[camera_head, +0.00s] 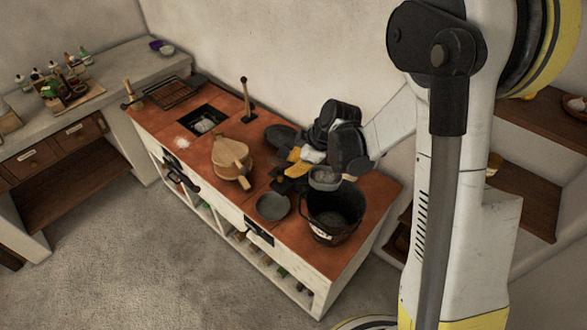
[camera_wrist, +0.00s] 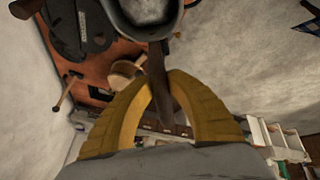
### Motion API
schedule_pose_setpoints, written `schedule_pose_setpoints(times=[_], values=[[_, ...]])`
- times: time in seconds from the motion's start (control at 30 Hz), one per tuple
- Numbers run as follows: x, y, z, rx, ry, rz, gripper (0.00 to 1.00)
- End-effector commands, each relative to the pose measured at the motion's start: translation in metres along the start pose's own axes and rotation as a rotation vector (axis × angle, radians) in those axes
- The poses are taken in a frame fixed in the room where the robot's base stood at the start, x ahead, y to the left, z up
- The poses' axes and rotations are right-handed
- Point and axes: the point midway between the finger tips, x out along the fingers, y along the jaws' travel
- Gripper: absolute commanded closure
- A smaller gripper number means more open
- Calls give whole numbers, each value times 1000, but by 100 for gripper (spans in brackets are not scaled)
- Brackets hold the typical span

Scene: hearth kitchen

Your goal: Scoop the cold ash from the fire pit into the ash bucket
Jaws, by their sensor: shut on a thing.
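My gripper (camera_head: 300,165) has yellow fingers shut on the dark handle of a scoop (camera_wrist: 160,85). The scoop's grey bowl (camera_head: 325,179) is above the far rim of the black ash bucket (camera_head: 343,226) on the counter's near right end. In the wrist view the bowl (camera_wrist: 150,30) is at the top, cut by the edge, with grey ash visible inside. The bucket's inside is dark, and its contents are unclear. The fire pit (camera_head: 201,112) is a square black opening toward the far left, with pale grey ash (camera_head: 204,126) in it.
Wooden bellows (camera_head: 232,158) lie mid-counter. A dark pan (camera_head: 272,207) sits left of the bucket, another (camera_head: 280,136) at the back. A wooden-handled tool (camera_head: 246,100) stands near the pit. A grate (camera_head: 172,92) lies at the far end. The terracotta counter (camera_head: 290,232) has bare patches.

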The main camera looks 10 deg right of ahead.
Motion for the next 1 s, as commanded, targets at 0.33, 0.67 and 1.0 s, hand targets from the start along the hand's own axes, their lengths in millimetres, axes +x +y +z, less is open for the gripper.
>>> schedule_pose_setpoints(times=[0.33, 0.67, 1.0], values=[[-26, 5, 26, 71, 330, 14, 100], [-53, 9, 48, 115, 570, 22, 100], [-80, 14, 69, 157, 800, 28, 100]])
